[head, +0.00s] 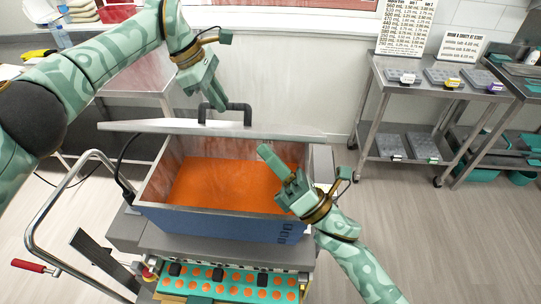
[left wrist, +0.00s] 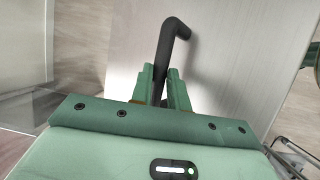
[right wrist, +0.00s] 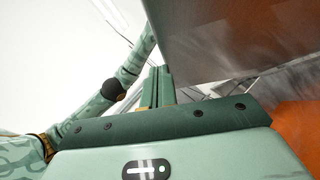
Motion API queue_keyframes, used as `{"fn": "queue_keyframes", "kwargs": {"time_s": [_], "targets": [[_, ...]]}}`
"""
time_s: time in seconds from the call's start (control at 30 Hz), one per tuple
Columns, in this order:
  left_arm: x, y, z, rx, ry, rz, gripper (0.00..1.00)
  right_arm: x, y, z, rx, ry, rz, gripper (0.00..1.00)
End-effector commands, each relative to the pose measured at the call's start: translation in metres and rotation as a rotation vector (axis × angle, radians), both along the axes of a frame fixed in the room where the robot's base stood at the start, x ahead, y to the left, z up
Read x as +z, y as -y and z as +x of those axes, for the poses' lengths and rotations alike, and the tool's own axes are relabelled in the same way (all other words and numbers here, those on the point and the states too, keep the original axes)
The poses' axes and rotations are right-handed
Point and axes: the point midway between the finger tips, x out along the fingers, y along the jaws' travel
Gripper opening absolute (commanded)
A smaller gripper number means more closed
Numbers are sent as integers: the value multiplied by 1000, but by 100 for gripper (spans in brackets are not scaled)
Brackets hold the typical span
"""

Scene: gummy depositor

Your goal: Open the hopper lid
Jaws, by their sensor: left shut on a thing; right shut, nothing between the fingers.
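The hopper (head: 210,222) is a blue-fronted metal bin with orange contents (head: 225,185). Its grey lid (head: 160,126) is raised and seen almost edge-on at the back, leaving the bin uncovered from above. The black lid handle (head: 240,106) is on the lid's far face; it also shows in the left wrist view (left wrist: 174,40). My left gripper (head: 218,100) is shut on the handle. My right gripper (head: 264,151) is shut and empty above the hopper's right side, near the lid's underside. The lid surface (right wrist: 230,35) fills the upper right of the right wrist view.
A mould tray (head: 225,281) with orange-filled cavities lies below the hopper front. A cart rail with a red handle (head: 28,266) stands at left. Steel shelves (head: 425,90) with trays stand at right. The floor right of the machine is clear.

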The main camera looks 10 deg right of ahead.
Motion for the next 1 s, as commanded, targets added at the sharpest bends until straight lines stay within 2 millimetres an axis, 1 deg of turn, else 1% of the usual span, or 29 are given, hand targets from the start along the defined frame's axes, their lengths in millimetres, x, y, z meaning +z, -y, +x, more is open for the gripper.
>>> {"fn": "queue_keyframes", "kwargs": {"time_s": [0.03,0.2,0.43,0.47,0.5,0.53,0.73,0.83,0.97,1.0], "targets": [[-6,-2,2,1,6,10,0,2,0,1,-1,2,-1,0],[-6,-2,1,2,4,10,0,17,2,10,-1,7,1,0],[-7,-2,0,1,-3,10,0,17,4,11,-5,3,1,0],[-6,-1,0,1,-3,10,25,17,4,11,-6,4,1,0],[-6,-1,0,1,-2,8,36,17,4,11,-6,4,1,0],[-6,-1,0,1,-2,8,39,17,4,11,-5,3,1,0],[-3,-1,0,1,2,5,39,15,3,11,-6,0,-2,0],[3,-3,1,0,3,3,39,15,3,11,-6,-1,-3,0],[23,-12,1,2,7,5,39,15,3,11,-5,-2,-3,0],[32,-15,1,2,7,5,39,15,3,11,-5,-3,-3,0]]}}
